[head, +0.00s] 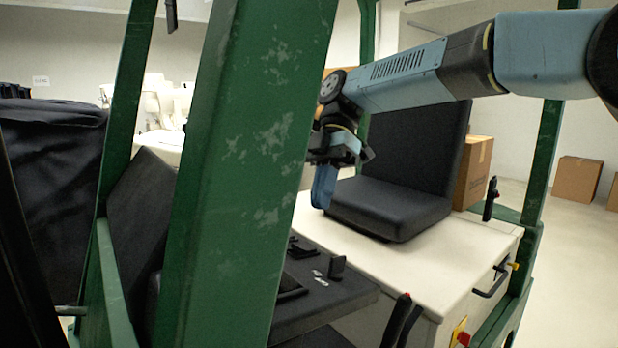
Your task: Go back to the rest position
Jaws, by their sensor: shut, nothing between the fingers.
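My gripper (323,190) hangs at the end of my blue and black arm, which reaches in from the upper right. Its blue fingers point down and are together, with nothing seen between them. It is inside the green-framed cart, in front of and left of the black seat (395,205), above the cream-coloured housing (425,262). Part of the gripper's left side is close to the edge of the green post (245,160) in this view. I cannot tell whether it touches anything.
A dark control console (330,305) with small levers is below the gripper. Black levers (398,315) rise near the front. A cardboard box (473,170) stands behind the seat. A dark covered shape (50,190) is at the left. Open floor (575,250) lies at the right.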

